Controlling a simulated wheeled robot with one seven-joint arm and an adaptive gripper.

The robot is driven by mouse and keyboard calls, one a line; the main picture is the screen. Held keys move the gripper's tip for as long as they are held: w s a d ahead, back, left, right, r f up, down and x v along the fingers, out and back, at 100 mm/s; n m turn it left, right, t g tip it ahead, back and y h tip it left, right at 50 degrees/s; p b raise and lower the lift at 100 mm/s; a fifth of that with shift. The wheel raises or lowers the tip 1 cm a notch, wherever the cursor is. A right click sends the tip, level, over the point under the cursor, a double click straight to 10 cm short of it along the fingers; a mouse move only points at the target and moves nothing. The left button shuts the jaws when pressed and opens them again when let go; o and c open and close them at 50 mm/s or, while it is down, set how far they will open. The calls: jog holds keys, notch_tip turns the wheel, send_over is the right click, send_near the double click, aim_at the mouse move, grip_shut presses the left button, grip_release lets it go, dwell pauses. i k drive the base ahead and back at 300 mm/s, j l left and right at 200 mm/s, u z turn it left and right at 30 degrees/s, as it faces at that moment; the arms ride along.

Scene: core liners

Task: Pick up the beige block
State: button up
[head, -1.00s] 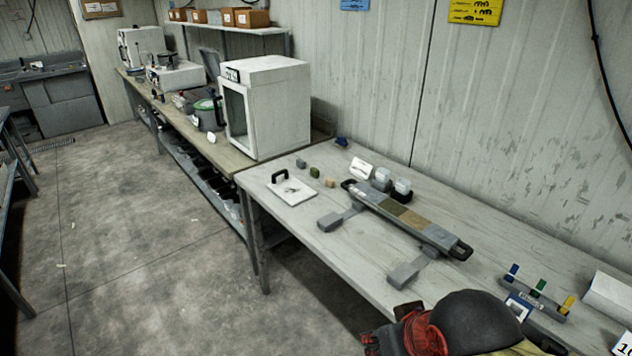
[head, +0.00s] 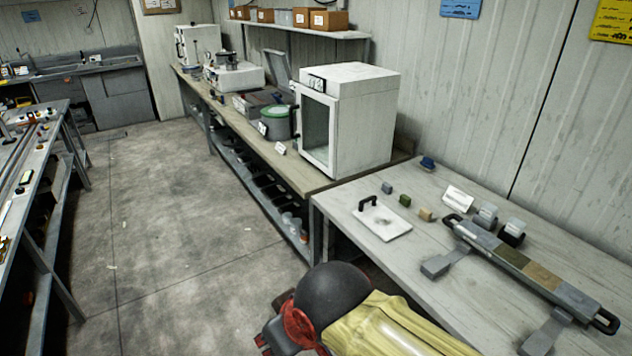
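The beige block (head: 426,215) sits on the near grey bench, at the right end of a short row of small blocks. It lies between the white plate with a black handle (head: 384,220) and the long core liner tray (head: 505,252). My arm shows at the bottom middle, with a yellow sleeve, a black rounded joint and red parts. What seems to be my gripper (head: 276,338) is partly cut off and hidden at the lower edge, in front of the bench and well apart from the beige block. I cannot make out its fingers clearly.
A green block (head: 405,201) and a grey block (head: 387,188) stand close to the beige one. A white card (head: 458,197) and lidded jars (head: 486,214) are behind. A white oven (head: 346,120) stands on the farther bench. The floor at left is clear.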

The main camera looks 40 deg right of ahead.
aim_at(424, 212)
jog(key=i+z, duration=0.1)
jog(key=i, duration=0.45)
jog(key=i+j+z, duration=0.15)
jog(key=i, duration=0.35)
jog(key=i+j+z, duration=0.1)
jog(key=i, duration=0.4)
jog(key=i+z, duration=0.2)
jog(key=z, duration=0.2)
jog(key=i+j+z, duration=0.1)
jog(key=z, duration=0.35)
jog(key=i+j+z, duration=0.15)
jog(key=i+z, duration=0.25)
jog(key=j+z, duration=0.2)
jog(key=z, duration=0.25)
jog(key=i+j+z, duration=0.2)
jog(key=z, duration=0.2)
jog(key=i+j+z, duration=0.1)
jog(key=z, duration=0.35)
jog(key=i+j+z, duration=0.15)
jog(key=z, duration=0.3)
jog(key=i+j+z, duration=0.15)
jog(key=z, duration=0.35)
jog(key=i+j+z, duration=0.1)
jog(key=j+z, duration=0.2)
jog(key=z, duration=0.15)
jog(key=j+z, duration=0.2)
jog(key=z, duration=0.25)
